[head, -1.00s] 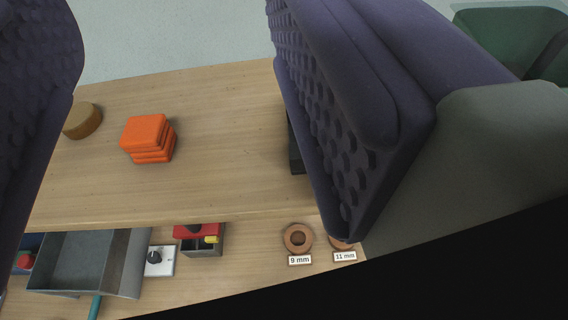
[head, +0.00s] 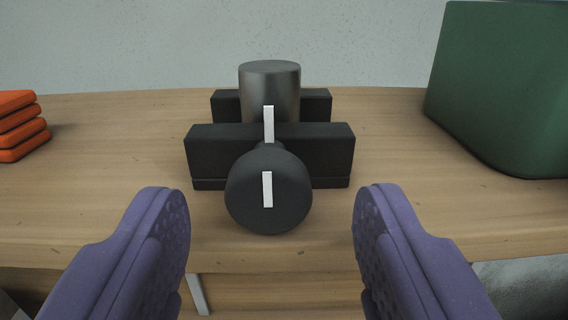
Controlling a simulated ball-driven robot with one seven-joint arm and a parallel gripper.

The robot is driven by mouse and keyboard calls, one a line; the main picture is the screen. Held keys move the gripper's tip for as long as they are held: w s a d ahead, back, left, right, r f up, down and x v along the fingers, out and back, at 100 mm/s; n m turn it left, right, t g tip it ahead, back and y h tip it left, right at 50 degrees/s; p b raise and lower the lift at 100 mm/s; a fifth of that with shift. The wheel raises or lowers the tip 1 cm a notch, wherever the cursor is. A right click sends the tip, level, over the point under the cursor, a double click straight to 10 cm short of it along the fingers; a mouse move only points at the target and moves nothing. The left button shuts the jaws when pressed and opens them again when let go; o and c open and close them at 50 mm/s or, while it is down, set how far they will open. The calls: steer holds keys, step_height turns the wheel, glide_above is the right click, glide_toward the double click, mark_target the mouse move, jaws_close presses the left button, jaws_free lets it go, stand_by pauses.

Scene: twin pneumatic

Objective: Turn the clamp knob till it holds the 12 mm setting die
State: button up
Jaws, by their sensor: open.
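The black clamp knob (head: 285,199) faces me at the front of the clamp, with a white mark standing upright on its face. The clamp's front jaw (head: 215,152) is a black bar with a white line at its top middle. A grey metal cylinder (head: 270,82), which looks like the setting die, stands upright between the front jaw and the rear jaw (head: 318,105). Whether both jaws touch it is hidden by the front jaw. My gripper (head: 272,215) is open, its purple pads to the left and right of the knob, apart from it and nearer to me.
Stacked orange blocks (head: 18,125) stand at the left edge of the wooden table (head: 110,185). A large green container (head: 505,85) stands at the right. The table's front edge runs just below the knob. The wood either side of the clamp is clear.

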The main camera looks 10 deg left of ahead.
steer(key=shift+x, duration=0.8)
steer(key=c, duration=1)
steer(key=shift+f+m+b, duration=0.1)
steer(key=shift+m+b, duration=0.9)
steer(key=shift+m, duration=0.2)
steer(key=shift+c, duration=0.2)
steer(key=shift+m, duration=0.3)
steer(key=o, duration=1)
